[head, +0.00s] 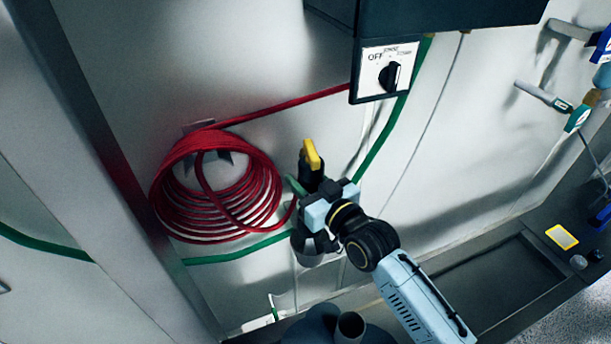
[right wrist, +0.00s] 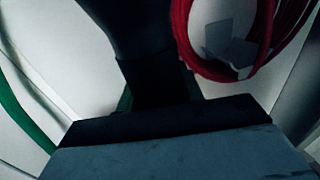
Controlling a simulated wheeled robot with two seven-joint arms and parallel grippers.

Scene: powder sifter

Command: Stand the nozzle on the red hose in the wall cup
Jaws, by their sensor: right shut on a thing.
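The nozzle (head: 311,160), dark with a yellow top, stands roughly upright in front of the wall in the head view. My right gripper (head: 318,200) is shut on it. In the right wrist view a dark body, likely the nozzle (right wrist: 150,55), rises from the gripper. A grey cup (head: 308,256) is on the wall just below the gripper. The gripper hides the nozzle's lower end, so I cannot tell whether it is inside the cup. The red hose (head: 190,215) hangs coiled to the left and also shows in the right wrist view (right wrist: 265,35). My left gripper is out of view.
A dark box with an OFF switch panel (head: 386,72) is on the wall above right. A green hose (head: 390,140) runs down behind the gripper. Pipe fittings (head: 548,97) stick out at the right. A dark recessed tray (head: 495,285) lies below right.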

